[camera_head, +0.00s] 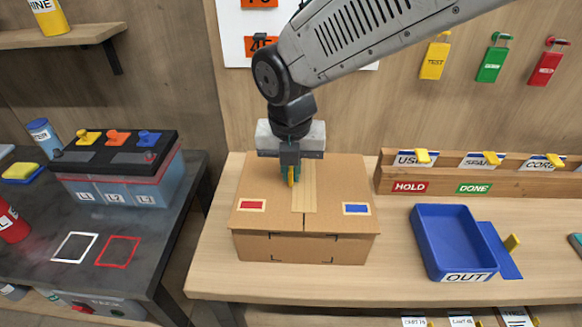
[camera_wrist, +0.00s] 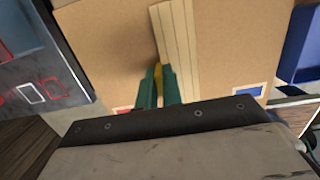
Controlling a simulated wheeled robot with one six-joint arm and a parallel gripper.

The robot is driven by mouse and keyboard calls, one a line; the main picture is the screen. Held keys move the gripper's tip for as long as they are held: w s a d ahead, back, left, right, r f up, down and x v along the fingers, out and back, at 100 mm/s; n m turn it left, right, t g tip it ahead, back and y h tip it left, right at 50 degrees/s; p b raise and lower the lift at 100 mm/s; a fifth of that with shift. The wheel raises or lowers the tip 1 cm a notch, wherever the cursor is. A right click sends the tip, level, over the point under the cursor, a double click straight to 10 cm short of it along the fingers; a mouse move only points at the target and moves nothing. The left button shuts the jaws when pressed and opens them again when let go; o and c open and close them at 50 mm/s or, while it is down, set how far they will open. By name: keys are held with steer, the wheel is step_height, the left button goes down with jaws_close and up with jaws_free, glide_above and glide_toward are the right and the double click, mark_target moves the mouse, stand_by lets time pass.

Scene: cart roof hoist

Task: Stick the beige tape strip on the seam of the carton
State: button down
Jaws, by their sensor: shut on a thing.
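The brown carton (camera_head: 270,225) stands closed on the light wooden bench. A beige tape strip (camera_head: 304,195) with lengthwise lines lies along the middle of its top, over the seam, which shows as a dark line at the front end. My gripper (camera_head: 291,177) points down over the top, left of the strip's middle. Its green fingers (camera_wrist: 159,88) are shut on a small yellow tab (camera_wrist: 158,74). In the wrist view the tab is at the left edge of the strip (camera_wrist: 176,45). I cannot tell whether tab and strip are joined, or whether the fingers touch the carton.
A red label (camera_head: 251,205) and a blue label (camera_head: 356,209) flank the strip on the carton. A blue OUT tray (camera_head: 431,245) stands to the right, below a wooden rack (camera_head: 400,172) with tagged cards. A battery (camera_head: 118,180) stands on the dark table at left.

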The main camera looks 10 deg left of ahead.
mark_target(291, 168)
stand_by(0.4)
steer(key=c, duration=1)
jaws_free()
steer(key=shift+r, duration=3.5)
